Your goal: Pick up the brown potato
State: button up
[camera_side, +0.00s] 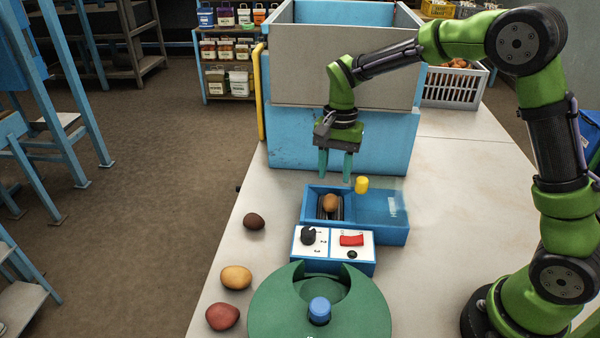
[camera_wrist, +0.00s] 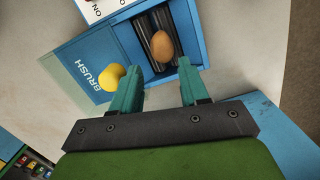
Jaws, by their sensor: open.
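A light brown potato (camera_side: 330,203) lies on dark rollers in the open left compartment of a blue box (camera_side: 383,231). It also shows in the wrist view (camera_wrist: 161,45), just beyond the fingertips and between their lines. A dark brown potato (camera_side: 255,222) lies on the table, left of the box. My gripper (camera_side: 335,178) points down behind and above the box's open compartment. In the wrist view its green fingers (camera_wrist: 158,66) are apart with nothing between them.
A yellow knob (camera_side: 361,185) stands at the box's rear edge, close to my gripper. A control panel (camera_side: 333,244) and green round plate (camera_side: 265,317) stand in front. Yellow (camera_side: 237,277) and red (camera_side: 223,317) potatoes lie left. A large blue-grey bin (camera_side: 340,140) stands behind.

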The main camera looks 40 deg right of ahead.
aim_at(331, 196)
jog(key=f, duration=0.7)
jog(key=shift+s+a+f, duration=0.15)
jog(key=shift+a+f, duration=0.15)
jog(key=shift+a, duration=0.1)
jog(key=c, duration=0.7)
jog(key=shift+c, duration=0.2)
jog(key=shift+r, duration=0.15)
